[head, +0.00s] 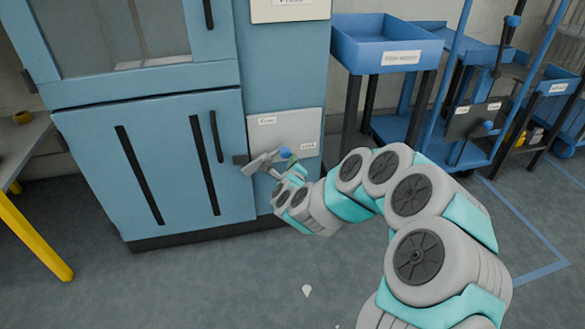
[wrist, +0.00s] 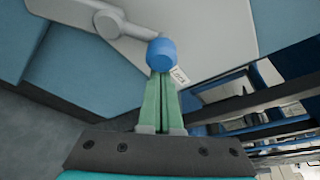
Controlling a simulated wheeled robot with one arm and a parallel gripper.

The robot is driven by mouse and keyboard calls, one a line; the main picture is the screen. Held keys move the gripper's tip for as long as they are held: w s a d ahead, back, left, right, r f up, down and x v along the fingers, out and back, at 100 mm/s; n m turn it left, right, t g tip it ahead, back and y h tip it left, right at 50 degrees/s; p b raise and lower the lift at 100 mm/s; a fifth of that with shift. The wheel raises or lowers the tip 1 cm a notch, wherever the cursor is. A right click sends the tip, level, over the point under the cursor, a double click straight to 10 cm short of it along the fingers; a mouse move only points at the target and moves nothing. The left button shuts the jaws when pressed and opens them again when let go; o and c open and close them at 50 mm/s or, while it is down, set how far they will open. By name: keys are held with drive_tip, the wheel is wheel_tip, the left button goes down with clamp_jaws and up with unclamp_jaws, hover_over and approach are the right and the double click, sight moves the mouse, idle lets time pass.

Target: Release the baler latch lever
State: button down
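The latch lever (head: 262,161) is a grey arm with a blue knob (head: 285,153) at its free end, on the front of the blue baler (head: 180,160). In the wrist view the lever (wrist: 125,22) runs from upper left to the blue knob (wrist: 160,60). My gripper (head: 293,162) is at the knob's lower right in the head view. In the wrist view its two green fingers (wrist: 161,84) lie side by side, shut, with nothing seen between them. The knob hides their tips, so I cannot tell whether they touch it.
A pale panel (head: 300,122) with two small labels is behind the lever. A blue tray stand (head: 385,50) and a blue trolley (head: 395,130) stand to the right. A yellow-legged table (head: 30,235) is at the left. The floor (head: 230,285) in front is mostly clear.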

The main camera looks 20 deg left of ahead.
drive_tip(key=shift+s+a+r+n+t+h, duration=0.15)
drive_tip(key=shift+a+r+n+t, duration=0.1)
drive_tip(key=shift+r+n, duration=0.25)
drive_tip(key=shift+s+a+r+n+t+h, duration=0.15)
drive_tip(key=shift+r+n+t, duration=0.15)
drive_tip(key=shift+n, duration=0.4)
drive_tip(key=shift+s+a+r+n+t, duration=0.1)
drive_tip(key=shift+a+r+n+t, duration=0.1)
drive_tip(key=shift+r+n, duration=0.3)
drive_tip(key=shift+s+a+r+n+t, duration=0.1)
drive_tip(key=shift+a+r+n+t, duration=0.1)
drive_tip(key=shift+n, duration=0.5)
drive_tip(key=shift+s+a+r+n+t, duration=0.25)
drive_tip(key=shift+a+r+n+t, duration=0.15)
drive_tip(key=shift+n, duration=0.55)
drive_tip(key=shift+s+a+r+n+t, duration=0.25)
drive_tip(key=shift+a+r+n, duration=0.2)
drive_tip(key=shift+n, duration=0.5)
drive_tip(key=shift+b, duration=0.3)
drive_tip(key=b, duration=0.1)
approach(287, 151)
drive_tip(key=d+r, duration=0.2)
drive_tip(key=shift+r, duration=0.1)
